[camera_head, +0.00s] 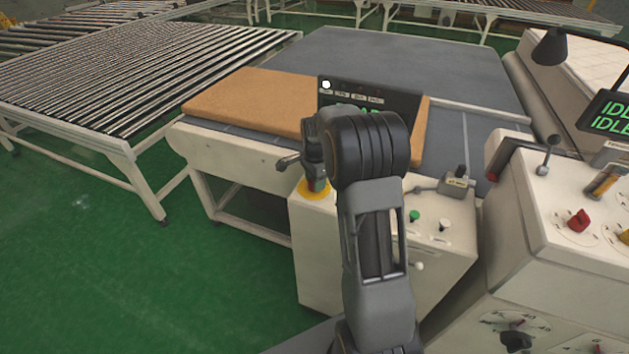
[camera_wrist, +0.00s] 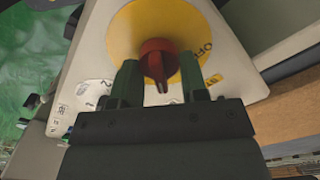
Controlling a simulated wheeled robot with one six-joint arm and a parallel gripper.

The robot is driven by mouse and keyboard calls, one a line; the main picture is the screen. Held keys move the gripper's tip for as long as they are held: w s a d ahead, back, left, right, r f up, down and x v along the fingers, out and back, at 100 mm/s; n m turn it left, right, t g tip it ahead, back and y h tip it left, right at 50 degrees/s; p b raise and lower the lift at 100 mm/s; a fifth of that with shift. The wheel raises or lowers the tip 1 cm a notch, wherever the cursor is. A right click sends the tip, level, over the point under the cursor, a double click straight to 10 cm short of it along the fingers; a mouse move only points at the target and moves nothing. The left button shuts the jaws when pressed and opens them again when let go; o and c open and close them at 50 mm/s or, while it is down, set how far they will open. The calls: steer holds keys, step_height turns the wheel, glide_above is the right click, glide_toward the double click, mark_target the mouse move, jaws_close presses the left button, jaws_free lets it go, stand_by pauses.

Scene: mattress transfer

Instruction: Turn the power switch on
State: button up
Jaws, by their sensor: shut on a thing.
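The power switch is a red rotary knob (camera_wrist: 157,58) on a round yellow plate (camera_wrist: 187,20) in the wrist view. Black letters reading OFF show on the plate, right of the knob. The knob's handle points down the picture, between the two fingers. My gripper (camera_wrist: 160,82) is shut on the knob, one finger on each side. In the head view my gripper (camera_head: 314,160) is over the yellow plate (camera_head: 313,193) at the left corner of the white control box (camera_head: 320,230). The knob is hidden there by my gripper.
A green button (camera_head: 414,216) and a white button (camera_head: 445,225) are on the box. Another control cabinet (camera_head: 560,215) stands at right.

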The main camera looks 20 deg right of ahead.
steer(key=shift+m, duration=0.5)
stand_by(0.3)
steer(key=o, duration=0.9)
steer(key=shift+c, duration=0.2)
step_height(320, 180, up, 14)
steer(key=shift+f, duration=0.1)
stand_by(0.3)
